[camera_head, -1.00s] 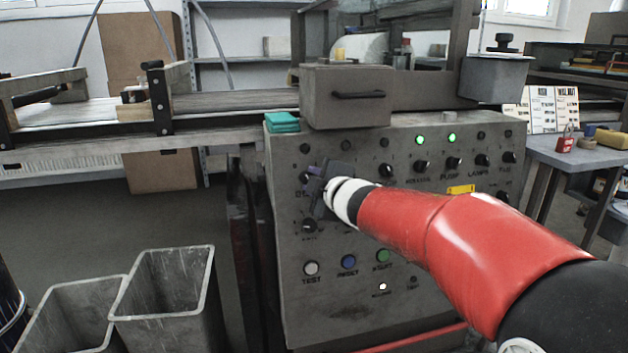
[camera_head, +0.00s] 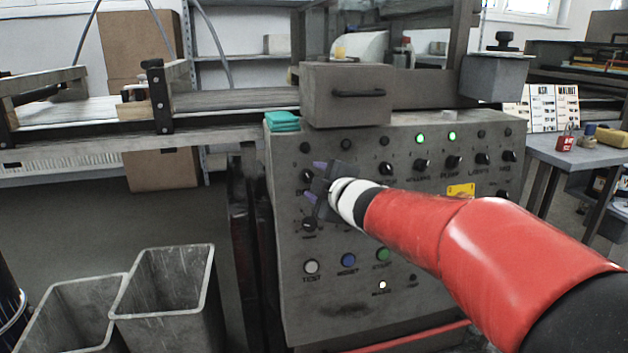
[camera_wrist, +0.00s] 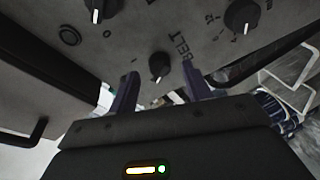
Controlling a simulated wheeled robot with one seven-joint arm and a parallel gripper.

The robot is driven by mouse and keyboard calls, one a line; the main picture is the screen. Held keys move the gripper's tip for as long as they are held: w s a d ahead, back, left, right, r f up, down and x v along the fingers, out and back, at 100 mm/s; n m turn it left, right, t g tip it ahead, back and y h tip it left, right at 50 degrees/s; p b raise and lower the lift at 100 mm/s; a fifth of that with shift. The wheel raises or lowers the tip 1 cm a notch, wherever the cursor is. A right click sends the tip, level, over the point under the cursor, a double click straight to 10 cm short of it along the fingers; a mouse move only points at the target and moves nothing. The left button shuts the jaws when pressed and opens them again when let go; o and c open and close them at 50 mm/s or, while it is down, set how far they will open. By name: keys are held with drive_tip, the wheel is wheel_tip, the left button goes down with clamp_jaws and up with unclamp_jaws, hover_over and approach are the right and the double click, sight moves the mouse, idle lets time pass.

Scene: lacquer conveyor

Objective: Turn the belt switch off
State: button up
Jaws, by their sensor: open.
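The belt switch is a black rotary knob (camera_wrist: 159,67) with a white pointer line, in the wrist view beside the printed word BELT. In the head view the belt knob (camera_head: 307,176) sits at the left of the grey control panel (camera_head: 345,310), left of my gripper. My gripper (camera_head: 316,181) is open and faces the panel. In the wrist view its two fingers (camera_wrist: 157,90) stand apart on either side of the belt knob. Nothing is seen between them but the knob, and I cannot tell whether either finger touches it.
More knobs line the panel, including a volume knob (camera_head: 421,165) and pump knob (camera_head: 453,162). Below are a white test button (camera_head: 311,267), a blue reset button (camera_head: 348,261) and a green start button (camera_head: 383,255). A drawer box (camera_head: 345,108) juts out above.

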drive_tip(key=f+v, duration=0.1)
drive_tip(key=v, duration=0.5)
drive_tip(key=shift+r+p, duration=0.4)
drive_tip(key=shift+r, duration=0.1)
drive_tip(key=shift+s, duration=0.1)
